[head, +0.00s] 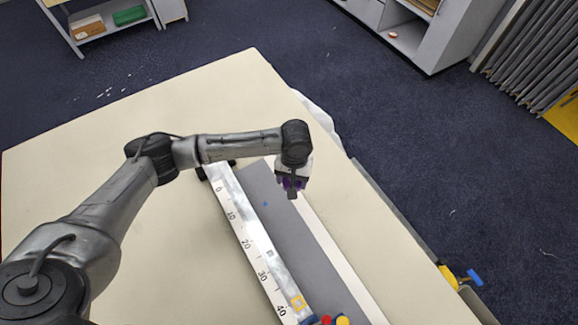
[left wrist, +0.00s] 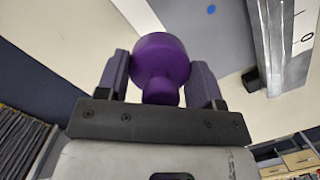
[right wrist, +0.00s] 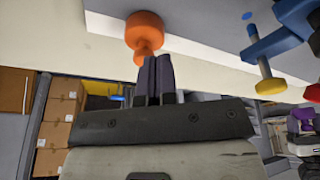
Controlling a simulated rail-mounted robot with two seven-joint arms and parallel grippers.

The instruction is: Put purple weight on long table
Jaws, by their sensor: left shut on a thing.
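The purple weight (left wrist: 162,62) is a round body with a smaller knob, held between the two fingers of my left gripper (left wrist: 162,80). In the head view my left gripper (head: 292,188) hangs at the far end of the grey strip, and only bits of purple show at it. Whether the weight touches the surface below cannot be told. The long cream table (head: 190,110) lies under the arm. My right gripper (right wrist: 155,60) has its fingers together and empty, close to an orange weight (right wrist: 145,28); the head view does not show it.
A white ruler (head: 250,235) marked 0 to 40 lies along a grey strip (head: 290,230). Red, yellow and blue pieces (head: 328,321) sit at its near end. In the right wrist view, a blue piece (right wrist: 272,45) is to the right. The table's left half is clear.

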